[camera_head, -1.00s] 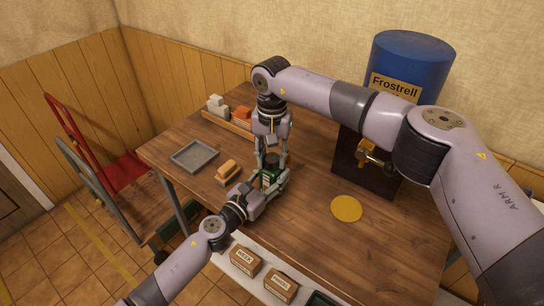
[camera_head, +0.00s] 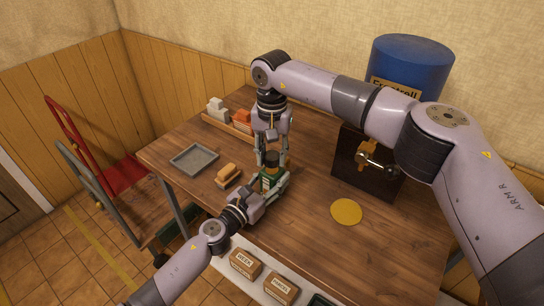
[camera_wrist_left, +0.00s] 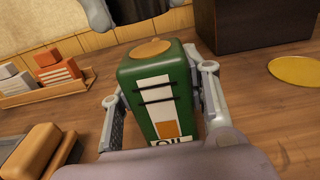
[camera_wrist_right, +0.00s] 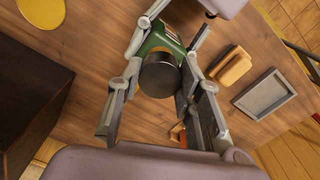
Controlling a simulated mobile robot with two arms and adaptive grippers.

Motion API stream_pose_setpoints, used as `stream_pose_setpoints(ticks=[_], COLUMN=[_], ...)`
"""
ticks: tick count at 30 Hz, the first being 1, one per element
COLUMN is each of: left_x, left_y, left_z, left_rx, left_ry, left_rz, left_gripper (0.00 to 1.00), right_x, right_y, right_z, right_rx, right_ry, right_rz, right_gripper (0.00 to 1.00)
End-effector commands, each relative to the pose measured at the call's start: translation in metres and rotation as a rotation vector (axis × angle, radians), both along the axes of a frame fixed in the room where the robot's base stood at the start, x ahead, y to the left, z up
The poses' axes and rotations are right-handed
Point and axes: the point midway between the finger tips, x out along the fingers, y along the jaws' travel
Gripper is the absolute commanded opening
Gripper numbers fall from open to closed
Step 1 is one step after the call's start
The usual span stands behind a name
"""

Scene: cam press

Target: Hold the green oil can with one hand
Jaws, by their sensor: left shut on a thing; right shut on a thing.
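The green oil can (camera_wrist_left: 158,90), with a white label reading OIL, stands between the fingers of my left gripper (camera_wrist_left: 160,108), which is shut on it. It also shows in the head view (camera_head: 269,181). A flat tan disc (camera_wrist_left: 151,48) shows on its top. My right gripper (camera_head: 271,158) points down over the can and is shut on a dark round cap (camera_wrist_right: 160,76). The cap is above the can; whether they touch is unclear. The can's base is partly hidden by my left gripper.
A grey tray (camera_head: 194,159), a brush-like orange block (camera_head: 228,174) and a rack (camera_head: 229,122) are to the left. A dark press box (camera_head: 350,172) and a yellow disc (camera_head: 346,211) are to the right. Cartons (camera_head: 245,262) lie at the front.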

Motion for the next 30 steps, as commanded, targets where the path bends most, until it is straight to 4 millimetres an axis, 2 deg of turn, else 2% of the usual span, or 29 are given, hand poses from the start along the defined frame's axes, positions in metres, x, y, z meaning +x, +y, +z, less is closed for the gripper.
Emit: stream_pose_setpoints(ticks=[11,14,22,29,30], left_x=[0.000,0.000,0.000,0.000,0.000], left_y=[0.000,0.000,0.000,0.000,0.000], left_z=[0.000,0.000,0.000,0.000,0.000], left_rx=[-0.001,0.000,0.000,0.000,0.000], left_ry=[0.001,0.000,0.000,0.000,0.000], left_rz=[-0.001,0.000,0.000,0.000,0.000], left_gripper=[0.00,0.00,0.00,0.00,0.44], right_x=[0.000,0.000,0.000,0.000,0.000], right_y=[0.000,0.000,0.000,0.000,0.000], right_z=[0.002,0.008,0.040,0.042,0.041], right_rx=[0.000,0.001,0.000,0.000,0.000], right_ry=[0.000,0.000,-0.001,0.001,0.001], right_rz=[0.000,0.000,0.000,0.000,0.000], right_gripper=[0.00,0.00,0.00,0.00,0.00])
